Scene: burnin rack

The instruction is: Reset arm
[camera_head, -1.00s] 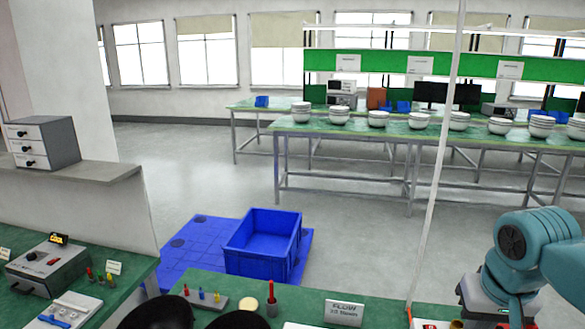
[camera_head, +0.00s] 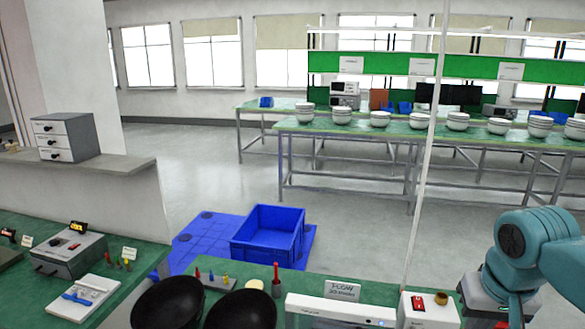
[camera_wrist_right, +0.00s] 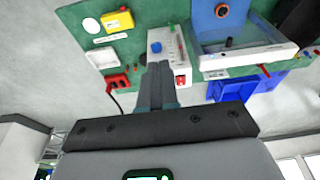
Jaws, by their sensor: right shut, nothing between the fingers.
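My right arm (camera_head: 520,250), teal and grey, comes in at the right edge of the head view, bent down over the green bench. Its fingertips are not clear there. In the right wrist view my right gripper (camera_wrist_right: 157,85) shows two grey fingers together, with nothing between them. They point toward a white box (camera_wrist_right: 180,68) with a red switch on the green bench. The same box (camera_head: 428,310) shows in the head view, left of the arm. A gap between fingers and box cannot be judged. My left gripper is not in view.
Two dark rounded shapes (camera_head: 168,302) stand at the bottom of the head view. A blue crate (camera_head: 268,240) sits on a blue floor mat (camera_head: 190,240). A grey instrument (camera_head: 70,250) stands on the left bench. A thin white post (camera_head: 425,150) rises beside my arm.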

